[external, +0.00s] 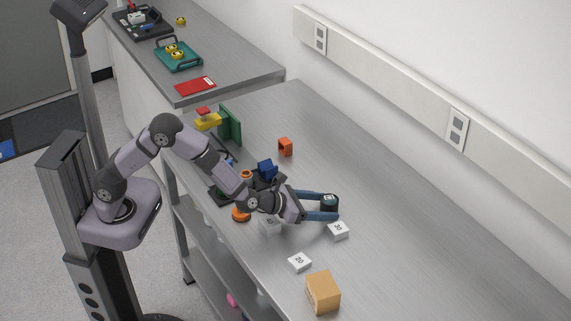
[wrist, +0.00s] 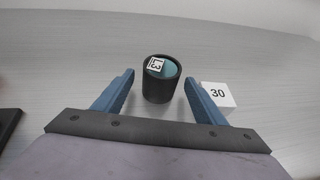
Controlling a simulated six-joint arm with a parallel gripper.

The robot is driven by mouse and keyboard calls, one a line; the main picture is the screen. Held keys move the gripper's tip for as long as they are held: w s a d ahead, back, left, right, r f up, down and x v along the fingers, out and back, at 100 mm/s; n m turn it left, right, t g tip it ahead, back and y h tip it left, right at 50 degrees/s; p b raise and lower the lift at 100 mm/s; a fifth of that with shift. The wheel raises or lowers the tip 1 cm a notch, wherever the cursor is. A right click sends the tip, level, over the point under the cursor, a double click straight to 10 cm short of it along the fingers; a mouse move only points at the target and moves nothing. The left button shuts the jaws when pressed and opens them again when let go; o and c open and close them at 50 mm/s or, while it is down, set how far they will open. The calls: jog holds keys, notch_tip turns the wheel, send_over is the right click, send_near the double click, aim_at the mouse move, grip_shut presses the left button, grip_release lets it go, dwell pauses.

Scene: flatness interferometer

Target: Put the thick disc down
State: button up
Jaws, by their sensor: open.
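The thick disc (wrist: 158,85) is a black cylinder with a teal top and a white label reading L3. It stands upright on the grey metal bench, and it also shows in the external view (external: 328,204). My gripper (wrist: 158,84) is open, with its blue fingers on either side of the disc. In the wrist view there is a gap between each finger and the disc. In the external view my gripper (external: 336,206) is low over the bench, with its fingertips beside the disc.
A white block marked 30 (wrist: 219,96) stands just right of the right finger; it also shows externally (external: 338,230). A white block marked 20 (external: 299,263) and an orange-tan box (external: 323,292) stand nearer the front. An orange piece (external: 285,147) stands behind. The bench's right side is clear.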

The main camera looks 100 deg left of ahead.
aim_at(330, 199)
jog(key=shift+x, duration=1.2)
jog(key=shift+w, duration=0.1)
jog(key=c, duration=1.5)
jog(key=shift+r, duration=0.1)
jog(key=shift+r, duration=0.1)
notch_tip(330, 199, up, 10)
jog(key=shift+f, duration=0.1)
